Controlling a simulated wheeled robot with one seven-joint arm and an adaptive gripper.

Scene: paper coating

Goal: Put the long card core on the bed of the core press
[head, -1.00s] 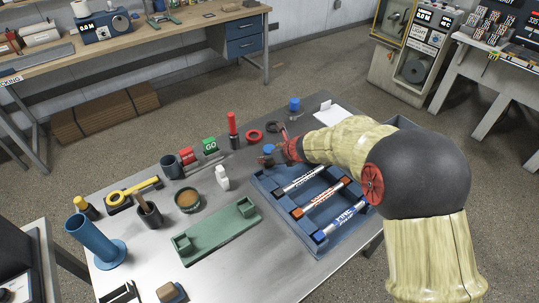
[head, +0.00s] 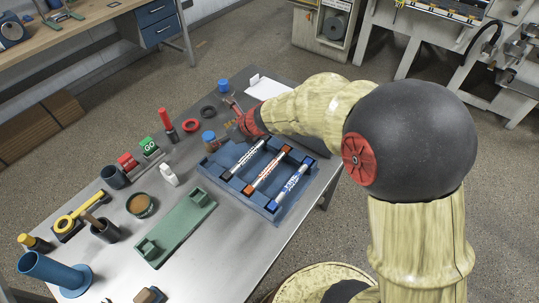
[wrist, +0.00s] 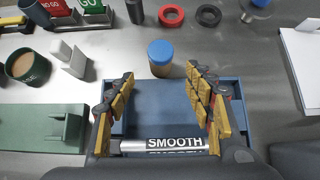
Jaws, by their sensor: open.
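I cannot surely pick out a long card core or a core press in these views. My gripper (head: 236,112) is over the far end of a blue tray, and in the wrist view its yellow-padded fingers (wrist: 159,82) are open and empty. A silver roller marked SMOOTH (wrist: 172,146) lies across the tray, low between the fingers, and is partly cut off by my gripper. A blue-capped jar (wrist: 160,56) stands just beyond the tray, in line with the gap between the fingers.
The blue tray (head: 226,179) holds three rollers. Machines stand behind, at the top right.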

